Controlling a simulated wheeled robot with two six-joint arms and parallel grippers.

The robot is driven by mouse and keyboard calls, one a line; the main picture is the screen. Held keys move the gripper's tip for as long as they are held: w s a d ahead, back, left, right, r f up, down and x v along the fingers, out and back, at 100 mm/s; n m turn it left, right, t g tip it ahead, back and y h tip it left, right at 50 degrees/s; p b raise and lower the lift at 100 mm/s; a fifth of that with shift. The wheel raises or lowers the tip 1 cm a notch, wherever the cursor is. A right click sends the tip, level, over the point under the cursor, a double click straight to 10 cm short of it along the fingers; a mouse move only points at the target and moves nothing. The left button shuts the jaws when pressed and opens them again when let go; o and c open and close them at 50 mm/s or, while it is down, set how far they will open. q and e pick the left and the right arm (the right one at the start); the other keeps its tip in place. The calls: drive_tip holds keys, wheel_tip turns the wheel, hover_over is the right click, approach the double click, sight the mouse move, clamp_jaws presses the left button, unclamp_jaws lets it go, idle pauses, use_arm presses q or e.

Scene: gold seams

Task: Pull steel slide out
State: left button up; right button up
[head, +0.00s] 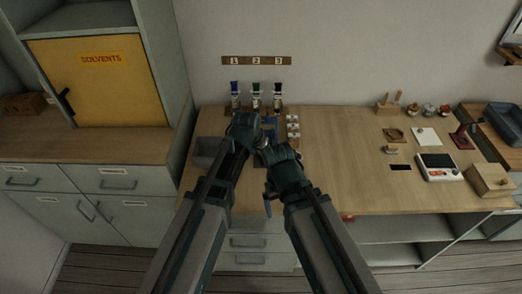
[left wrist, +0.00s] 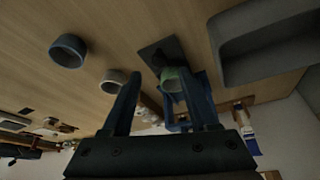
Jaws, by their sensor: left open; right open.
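I cannot pick out a steel slide for certain in either view. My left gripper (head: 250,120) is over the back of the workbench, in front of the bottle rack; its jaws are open. In the left wrist view its two dark blue fingers (left wrist: 162,100) stand apart, with a small pale green cylinder (left wrist: 172,78) by the right-hand finger. A dark flat plate (left wrist: 152,52) lies on the bench beside that cylinder. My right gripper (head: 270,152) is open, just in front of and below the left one. The arms hide much of the bench between them.
Small white cups (head: 293,122) stand right of the grippers. A grey bin (head: 204,152) sits left. The bench is clear around (head: 345,150).

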use_arm(q)
drive_tip(key=p+v, duration=0.7)
drive_tip(key=v, duration=0.2)
drive_tip(key=shift+s, duration=0.1)
drive_tip(key=s+a+f+g+y, duration=0.1)
drive_tip(key=s+a+g+y, duration=0.2)
drive_tip(key=s, duration=1.4)
drive_tip(key=shift+a+f+n+g, duration=0.3)
drive_tip(key=shift+n+g, duration=0.1)
drive_tip(key=shift+g, duration=0.3)
